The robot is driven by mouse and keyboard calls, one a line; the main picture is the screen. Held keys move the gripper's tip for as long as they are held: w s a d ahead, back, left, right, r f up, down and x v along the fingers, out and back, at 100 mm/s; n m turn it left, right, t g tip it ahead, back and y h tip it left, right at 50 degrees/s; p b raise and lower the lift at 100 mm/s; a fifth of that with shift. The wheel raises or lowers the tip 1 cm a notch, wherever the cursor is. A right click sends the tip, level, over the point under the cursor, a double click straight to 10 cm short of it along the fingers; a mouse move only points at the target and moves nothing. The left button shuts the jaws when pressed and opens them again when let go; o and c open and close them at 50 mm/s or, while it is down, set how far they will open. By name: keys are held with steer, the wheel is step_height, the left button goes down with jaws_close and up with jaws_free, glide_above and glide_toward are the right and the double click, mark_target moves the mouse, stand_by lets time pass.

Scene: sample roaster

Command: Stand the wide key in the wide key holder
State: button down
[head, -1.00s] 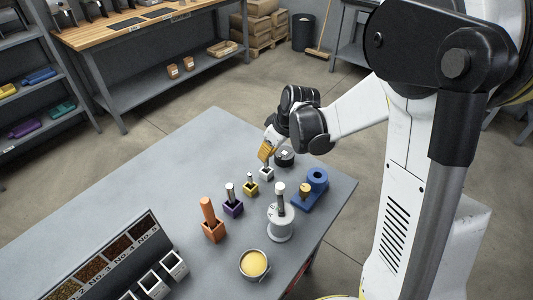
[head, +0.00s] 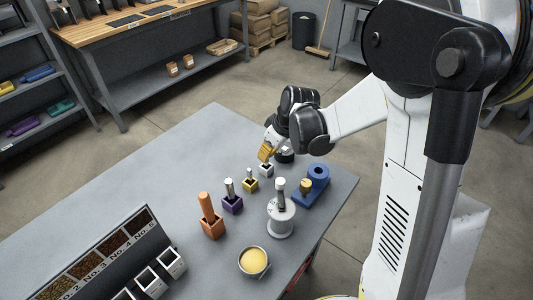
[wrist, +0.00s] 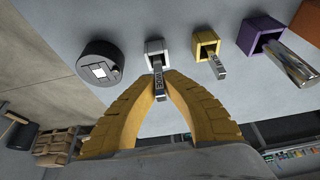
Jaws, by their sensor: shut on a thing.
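My gripper (head: 264,155) is shut on a small grey key (wrist: 158,80) with dark lettering, too small to read surely; I take it as the wide key. The white square holder (wrist: 157,47), likely the wide key holder, is just beyond the fingertips in the wrist view. The key's far end lines up with its opening and seems to be at or inside it; how deep I cannot tell. In the head view the white holder (head: 266,170) stands right below the yellow fingers, which mostly hide the key.
A yellow holder (wrist: 205,43) with a lettered key stands close beside. Purple (head: 232,205) and orange (head: 212,228) holders with upright tools follow. A round black object (wrist: 98,62) sits on the other side. A blue stand (head: 318,184) and white grinder-like device (head: 281,220) are nearby.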

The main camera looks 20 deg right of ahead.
steer(key=shift+f+b, duration=0.7)
steer(key=shift+f, duration=0.25)
steer(key=c, duration=1.5)
jaws_free()
steer(key=shift+r, duration=0.1)
steer(key=shift+c, duration=0.2)
steer(key=v, duration=1.2)
